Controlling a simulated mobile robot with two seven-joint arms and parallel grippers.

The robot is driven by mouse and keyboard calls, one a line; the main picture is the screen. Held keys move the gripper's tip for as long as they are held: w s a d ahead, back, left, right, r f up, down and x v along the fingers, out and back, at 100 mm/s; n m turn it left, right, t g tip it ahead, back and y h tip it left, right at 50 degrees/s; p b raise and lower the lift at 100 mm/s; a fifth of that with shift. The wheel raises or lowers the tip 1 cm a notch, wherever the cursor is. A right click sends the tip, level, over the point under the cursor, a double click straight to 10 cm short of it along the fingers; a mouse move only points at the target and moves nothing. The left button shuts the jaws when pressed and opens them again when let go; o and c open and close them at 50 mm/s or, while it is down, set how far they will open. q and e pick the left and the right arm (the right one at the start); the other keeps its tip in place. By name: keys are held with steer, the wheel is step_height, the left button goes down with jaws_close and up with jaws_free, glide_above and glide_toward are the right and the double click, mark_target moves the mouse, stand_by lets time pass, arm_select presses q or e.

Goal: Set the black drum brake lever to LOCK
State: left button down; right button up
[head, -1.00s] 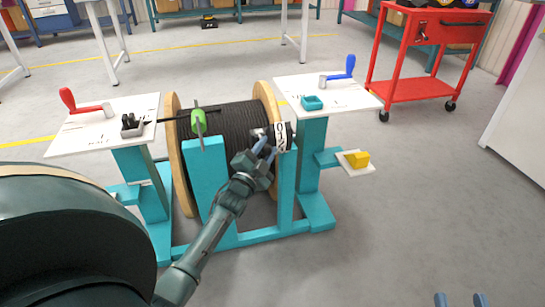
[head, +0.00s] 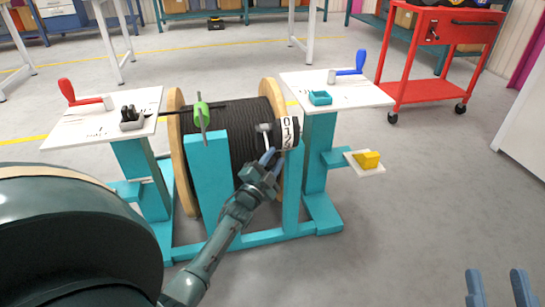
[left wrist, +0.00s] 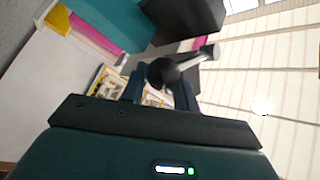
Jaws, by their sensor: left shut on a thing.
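The black cable drum (head: 238,120) with wooden flanges sits in a teal stand. At its right end is a white marked collar (head: 287,132); its letters are too small to read. The brake lever shows as a black ball knob (left wrist: 163,74) on a grey rod in the left wrist view; a pale rod end (head: 264,128) shows beside the collar in the head view. My left gripper (head: 268,158) is shut on the knob, just below and left of the collar. The lever's setting cannot be told. My right gripper (head: 497,285) is open and empty at bottom right.
A green handle (head: 203,114) stands on the drum's left side. Side tables carry a red crank (head: 80,93), a blue crank (head: 350,65) and a teal tray (head: 320,98). A yellow block (head: 368,159) sits on a low shelf.

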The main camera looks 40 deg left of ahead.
arm_select(q)
steer(key=shift+s+a+f+y, duration=0.1)
steer(key=shift+a+f+y, duration=0.1)
steer(key=shift+a, duration=0.25)
steer(key=shift+a+f+y, duration=0.2)
steer(key=shift+a, duration=0.25)
arm_select(e)
steer(key=shift+w+a, duration=0.1)
steer(key=shift+a, duration=0.05)
arm_select(q)
steer(key=c, duration=1.4)
jaws_free()
steer(key=o, duration=0.3)
steer(key=shift+f, duration=0.2)
arm_select(e)
steer(key=shift+w, duration=0.1)
arm_select(q)
steer(key=shift+s+d, duration=0.1)
steer(key=shift+s, duration=0.15)
steer(key=d+p+v, duration=0.1)
steer(key=p+v, duration=0.3)
steer(key=v, duration=0.8)
steer(key=shift+r+h, duration=0.3)
arm_select(e)
steer(key=shift+s+a+f+m+g+h, duration=0.1)
steer(key=shift+s+f+m+g+h, duration=0.2)
steer(key=shift+f+h, duration=0.3)
steer(key=shift+s+f+m+g+h, duration=0.15)
steer(key=shift+f+m+g+h, duration=0.2)
steer(key=shift+f, duration=0.3)
